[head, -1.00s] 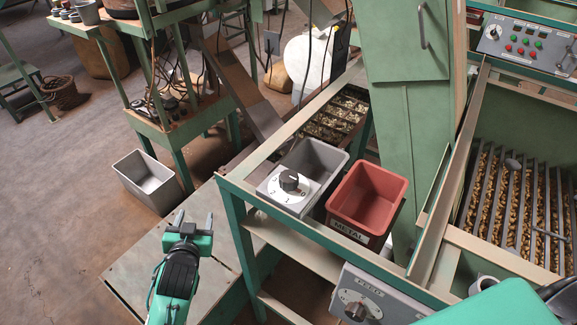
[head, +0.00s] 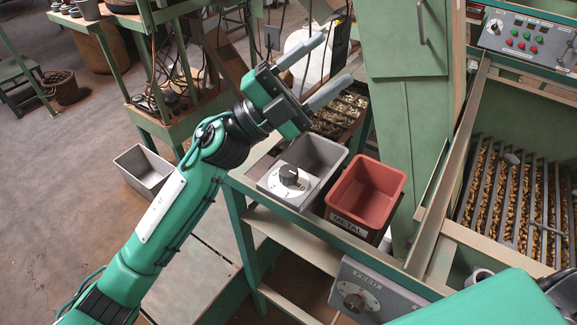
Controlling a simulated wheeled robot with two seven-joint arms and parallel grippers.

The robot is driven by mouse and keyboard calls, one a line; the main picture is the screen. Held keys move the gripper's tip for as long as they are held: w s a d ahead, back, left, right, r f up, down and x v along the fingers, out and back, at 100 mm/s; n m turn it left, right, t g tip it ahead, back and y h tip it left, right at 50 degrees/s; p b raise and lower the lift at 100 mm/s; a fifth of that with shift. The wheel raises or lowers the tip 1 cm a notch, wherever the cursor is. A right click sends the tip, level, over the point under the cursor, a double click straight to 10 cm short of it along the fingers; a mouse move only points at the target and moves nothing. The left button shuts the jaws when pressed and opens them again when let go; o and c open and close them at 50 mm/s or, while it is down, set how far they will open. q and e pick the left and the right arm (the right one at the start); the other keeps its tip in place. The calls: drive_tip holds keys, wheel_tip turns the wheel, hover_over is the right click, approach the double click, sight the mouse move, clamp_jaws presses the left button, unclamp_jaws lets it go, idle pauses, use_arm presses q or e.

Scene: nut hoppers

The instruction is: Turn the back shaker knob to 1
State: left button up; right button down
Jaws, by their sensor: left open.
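The knob plate (head: 268,186) is a light panel with a dial scale, on the front of the grey bin at the back of the table. Its dark round knob (head: 289,175) sits in the middle of the dial; the numbers are too small to read. A second dark knob (head: 353,301) is on the grey panel marked FEED (head: 375,297) at the front. My left gripper (head: 327,65) is open and empty, raised above and behind the back knob, with its fingers pointing up and right. My right gripper is not visible; part of my green arm shows at the lower right.
A red bin (head: 367,193) labelled METAL stands right of the grey bin (head: 318,156). A tall green chute (head: 412,130) rises behind it. A slatted nut hopper (head: 515,200) is at the right. A grey tub (head: 141,174) stands on the floor at left.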

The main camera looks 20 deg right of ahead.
use_arm(q)
drive_tip(key=s+d+f+m+g+y, duration=0.1)
drive_tip(key=s+d+m+g+y, duration=0.4)
drive_tip(key=m+g+y, duration=0.15)
drive_tip(key=m+t+y, duration=0.3)
drive_tip(key=t+y, duration=0.5)
drive_tip(key=y, duration=1.1)
hover_over(289, 170)
wheel_tip(289, 170, down, 8)
drive_tip(key=shift+h, duration=0.25)
wheel_tip(289, 170, down, 13)
drive_tip(key=p, duration=0.6)
drive_tip(key=shift+a+r, duration=0.1)
drive_tip(key=shift+r, duration=0.05)
drive_tip(key=shift+f, duration=0.65)
